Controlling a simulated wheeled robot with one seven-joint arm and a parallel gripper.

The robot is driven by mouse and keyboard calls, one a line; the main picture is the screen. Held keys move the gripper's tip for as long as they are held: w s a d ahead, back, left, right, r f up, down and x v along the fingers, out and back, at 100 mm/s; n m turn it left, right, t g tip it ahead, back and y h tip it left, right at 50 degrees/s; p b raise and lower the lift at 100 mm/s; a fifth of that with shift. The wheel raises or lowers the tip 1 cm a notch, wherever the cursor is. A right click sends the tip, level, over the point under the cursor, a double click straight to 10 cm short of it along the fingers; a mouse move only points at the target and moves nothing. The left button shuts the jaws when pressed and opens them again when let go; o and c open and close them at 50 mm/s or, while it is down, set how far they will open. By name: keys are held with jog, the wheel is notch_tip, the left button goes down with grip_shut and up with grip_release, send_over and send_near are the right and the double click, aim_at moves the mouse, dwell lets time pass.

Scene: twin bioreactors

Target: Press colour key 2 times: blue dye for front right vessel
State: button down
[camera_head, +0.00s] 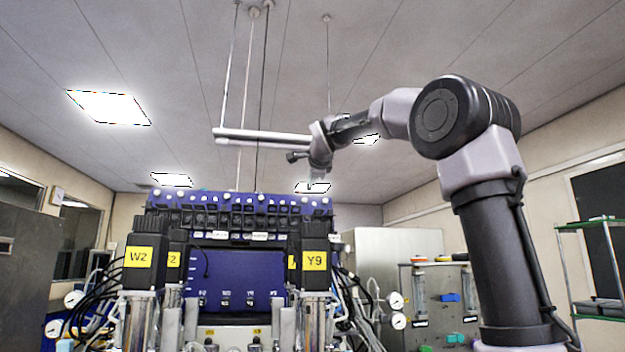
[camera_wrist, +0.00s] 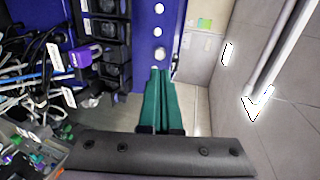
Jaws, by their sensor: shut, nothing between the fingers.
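The bioreactor unit stands ahead in the head view with a blue panel (camera_head: 238,275) and a blue top rail (camera_head: 240,198) carrying a row of small white round knobs or keys. The front right vessel has a black head with a yellow label Y9 (camera_head: 315,260); the front left one reads W2 (camera_head: 139,257). My gripper (camera_head: 318,186) hangs over the rail's right end. In the wrist view its green fingers (camera_wrist: 160,72) are together and empty, their tips close to a white round key (camera_wrist: 160,56) on the blue strip. Contact cannot be told. No key's colour marking is readable.
Black blocks (camera_wrist: 108,45) line the strip's left side, with cables and tubing (camera_wrist: 50,70) beyond. In the head view, a panel with gauges (camera_head: 435,300) and a green-framed rack (camera_head: 600,270) stand right. White ceiling rods (camera_head: 265,135) hang near my arm.

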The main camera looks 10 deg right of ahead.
aim_at(305, 199)
jog(key=x, duration=0.8)
jog(key=shift+w, duration=0.25)
